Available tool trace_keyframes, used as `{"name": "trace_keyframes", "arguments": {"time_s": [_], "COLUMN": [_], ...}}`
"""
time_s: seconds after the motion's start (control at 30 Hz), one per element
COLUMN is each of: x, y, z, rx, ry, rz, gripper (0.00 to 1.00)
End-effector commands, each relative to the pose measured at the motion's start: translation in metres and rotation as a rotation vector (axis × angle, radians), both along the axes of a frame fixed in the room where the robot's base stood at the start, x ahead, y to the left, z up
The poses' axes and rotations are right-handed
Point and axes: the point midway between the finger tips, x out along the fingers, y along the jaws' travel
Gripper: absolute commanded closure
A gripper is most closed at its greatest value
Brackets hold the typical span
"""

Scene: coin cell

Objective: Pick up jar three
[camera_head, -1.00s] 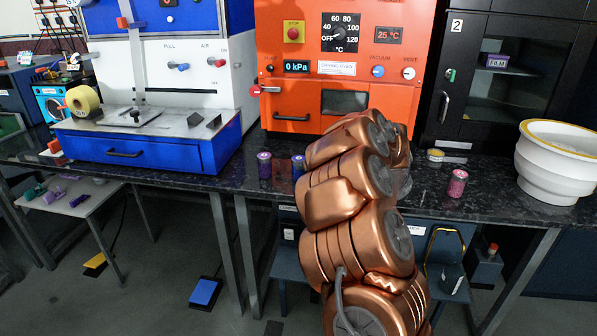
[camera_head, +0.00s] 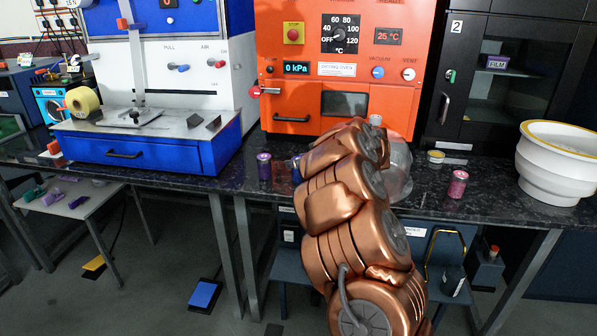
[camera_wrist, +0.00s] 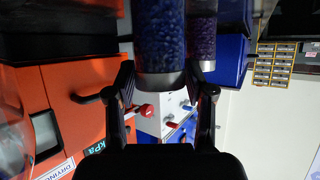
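In the head view a purple jar (camera_head: 264,166) stands upright near the counter's front edge. A bluish jar (camera_head: 297,170) stands just right of it, partly hidden by my arm. A pink-purple jar (camera_head: 457,184) stands further right. I can read no number on any of them. In the wrist view a jar with blue-violet contents (camera_wrist: 160,38) lies ahead between the fingertips of my gripper (camera_wrist: 160,75). A jar with purple contents (camera_wrist: 203,38) is just right of it. The fingers are apart; I cannot tell whether they touch the jar. The head view hides my gripper behind my arm.
A clear glass vessel (camera_head: 398,172) stands right of my arm, partly hidden. A small yellow-rimmed round container (camera_head: 436,157) and a white tub (camera_head: 556,165) are on the right.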

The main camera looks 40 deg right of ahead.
Motion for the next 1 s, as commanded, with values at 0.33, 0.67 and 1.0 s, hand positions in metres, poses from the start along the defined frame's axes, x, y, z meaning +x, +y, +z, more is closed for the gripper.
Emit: {"name": "trace_keyframes", "arguments": {"time_s": [0.33, 0.67, 1.0], "x": [0.0, 0.0, 0.0], "y": [0.0, 0.0, 0.0], "z": [0.0, 0.001, 0.031], "rx": [0.0, -0.001, -0.002], "ry": [0.0, 0.0, -0.002], "rz": [0.0, 0.0, 0.001], "gripper": [0.86, 0.94, 0.94]}}
